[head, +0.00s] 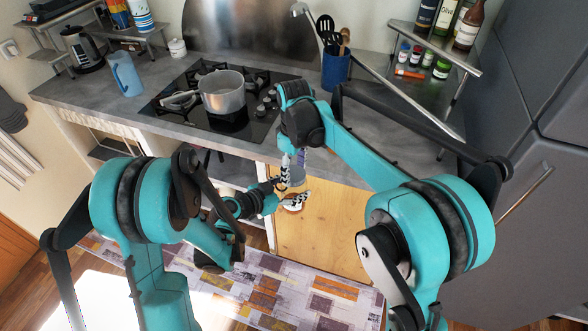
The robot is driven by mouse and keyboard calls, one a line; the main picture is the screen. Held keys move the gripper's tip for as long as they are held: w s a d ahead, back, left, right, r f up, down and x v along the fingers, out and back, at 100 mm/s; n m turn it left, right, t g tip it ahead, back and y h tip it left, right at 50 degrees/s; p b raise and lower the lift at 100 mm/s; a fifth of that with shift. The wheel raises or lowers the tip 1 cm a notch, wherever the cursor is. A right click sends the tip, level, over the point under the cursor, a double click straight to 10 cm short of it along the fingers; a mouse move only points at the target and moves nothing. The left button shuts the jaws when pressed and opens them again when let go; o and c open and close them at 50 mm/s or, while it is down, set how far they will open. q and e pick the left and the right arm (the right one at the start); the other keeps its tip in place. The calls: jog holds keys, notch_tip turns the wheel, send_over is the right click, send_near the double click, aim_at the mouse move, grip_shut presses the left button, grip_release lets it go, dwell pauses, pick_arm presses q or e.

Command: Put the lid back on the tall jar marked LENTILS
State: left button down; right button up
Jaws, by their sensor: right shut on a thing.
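My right gripper (287,183) hangs down in front of the counter's front edge. It is shut on a small round white and brown thing, which looks like the lid (292,207). A grey-blue rounded shape (297,175) shows behind the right fingers; I cannot tell whether it is the jar. No LENTILS marking is readable. My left gripper (272,190) is close beside the right one, overlapping it in view; its jaws are too small and hidden to judge.
A pot (222,92) stands on the black gas hob (165,103). A blue utensil holder (335,70) and a corner shelf (447,50) with bottles and spice jars are at right. A blue jug (125,75) and small white canister (177,49) stand left. Counter (385,145) is clear at right front.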

jog(key=m, duration=1.1)
jog(key=o, duration=1.3)
jog(key=shift+o, duration=0.3)
notch_tip(320, 180, up, 12)
